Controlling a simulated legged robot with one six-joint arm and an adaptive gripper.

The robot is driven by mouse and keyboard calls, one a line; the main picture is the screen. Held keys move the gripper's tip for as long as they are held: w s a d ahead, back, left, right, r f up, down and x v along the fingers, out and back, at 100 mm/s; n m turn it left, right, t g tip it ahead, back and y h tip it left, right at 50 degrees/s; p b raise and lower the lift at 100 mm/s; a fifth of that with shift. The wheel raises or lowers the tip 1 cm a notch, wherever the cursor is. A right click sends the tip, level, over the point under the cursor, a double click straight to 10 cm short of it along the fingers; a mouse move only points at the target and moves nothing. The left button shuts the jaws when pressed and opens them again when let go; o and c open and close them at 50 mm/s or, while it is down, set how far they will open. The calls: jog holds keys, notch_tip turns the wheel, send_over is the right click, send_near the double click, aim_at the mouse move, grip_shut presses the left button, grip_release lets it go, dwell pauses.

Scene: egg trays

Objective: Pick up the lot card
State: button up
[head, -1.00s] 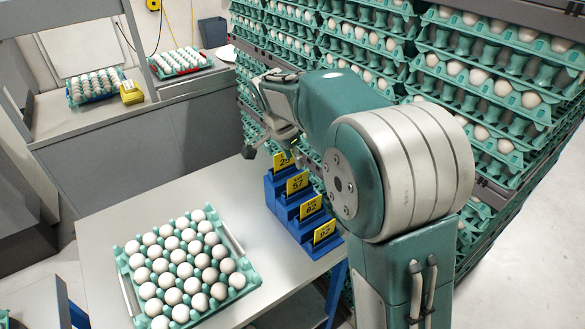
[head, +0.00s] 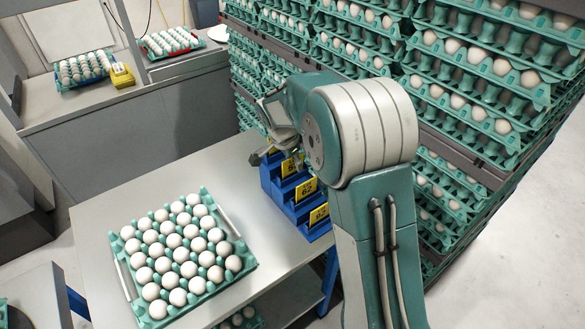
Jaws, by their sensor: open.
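Yellow lot cards stand in a blue stepped holder (head: 268,181) at the right edge of the grey table. The nearest card (head: 319,213) reads 92, and the one behind it (head: 306,189) reads 62. A third card (head: 290,166) is partly covered by my gripper, and the farthest card is mostly hidden. My gripper (head: 262,154) is open at the far end of the holder, close to the rear cards. I cannot tell whether it touches one, as the wrist hides much of that area.
A teal tray of white eggs (head: 252,263) lies on the table (head: 120,200), left of the holder. Tall stacks of egg trays (head: 470,95) stand behind and to the right. A back counter (head: 70,112) holds two more egg trays and a yellow device (head: 121,75).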

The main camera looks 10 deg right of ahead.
jog(key=shift+f, duration=0.15)
grip_shut()
